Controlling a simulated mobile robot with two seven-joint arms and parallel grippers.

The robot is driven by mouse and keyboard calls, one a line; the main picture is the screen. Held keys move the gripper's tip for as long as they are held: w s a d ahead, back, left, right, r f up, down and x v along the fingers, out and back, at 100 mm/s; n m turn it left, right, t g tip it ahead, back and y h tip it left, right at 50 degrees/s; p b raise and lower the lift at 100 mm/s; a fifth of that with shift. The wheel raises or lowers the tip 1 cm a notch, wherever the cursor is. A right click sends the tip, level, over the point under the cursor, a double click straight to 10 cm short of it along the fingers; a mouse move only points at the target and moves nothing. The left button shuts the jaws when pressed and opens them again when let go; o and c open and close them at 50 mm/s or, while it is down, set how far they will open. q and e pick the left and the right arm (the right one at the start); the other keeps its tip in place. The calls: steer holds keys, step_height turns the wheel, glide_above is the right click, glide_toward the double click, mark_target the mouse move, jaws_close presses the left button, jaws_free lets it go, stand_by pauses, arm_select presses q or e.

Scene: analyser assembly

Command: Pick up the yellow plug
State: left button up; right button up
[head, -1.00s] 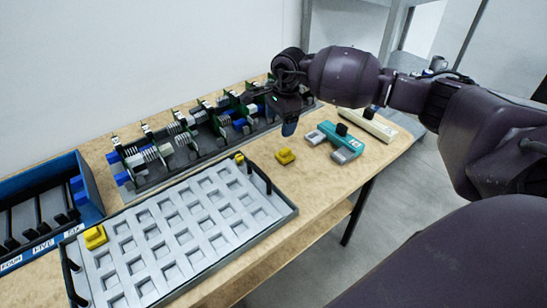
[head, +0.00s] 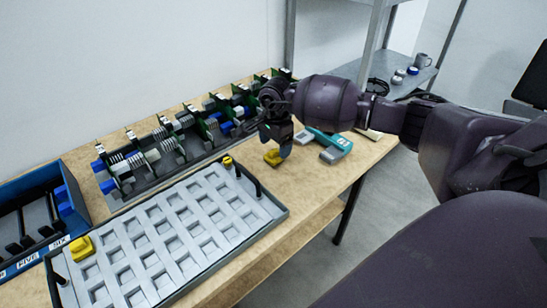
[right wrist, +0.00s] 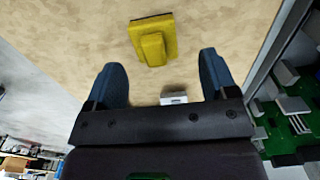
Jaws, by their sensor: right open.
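A yellow plug (head: 272,157) lies on the wooden table, between the grey tray and the teal device. In the right wrist view this plug (right wrist: 152,40) lies just beyond the fingertips, roughly in line with the gap. My right gripper (head: 283,143) is just above and beside it, pointing down. In the right wrist view its two blue fingers (right wrist: 162,66) are apart and nothing is held between them. Another yellow plug (head: 81,247) sits at the tray's near left corner, and a small yellow piece (head: 227,161) at its far corner. My left gripper is out of view.
The grey tray (head: 283,214) with square pockets lies left of the plug. A rack of green circuit boards (head: 150,160) runs along the wall. A blue bin (head: 70,190) stands far left. Bare table surrounds the plug.

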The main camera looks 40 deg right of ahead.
mark_target(275, 150)
steer(key=f, duration=0.4)
steer(key=shift+s+a, duration=0.15)
steer(key=shift+s, duration=0.05)
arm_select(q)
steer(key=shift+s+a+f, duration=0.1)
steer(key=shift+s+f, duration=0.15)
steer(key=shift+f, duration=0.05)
arm_select(e)
steer(key=shift+r, duration=0.1)
steer(key=c, duration=1.1)
steer(key=shift+c, duration=0.2)
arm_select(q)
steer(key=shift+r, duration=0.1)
arm_select(e)
steer(key=shift+r, duration=0.1)
arm_select(q)
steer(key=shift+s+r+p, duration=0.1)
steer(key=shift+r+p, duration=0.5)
steer(key=shift+p, duration=0.2)
arm_select(e)
step_height(275, 150, up, 20)
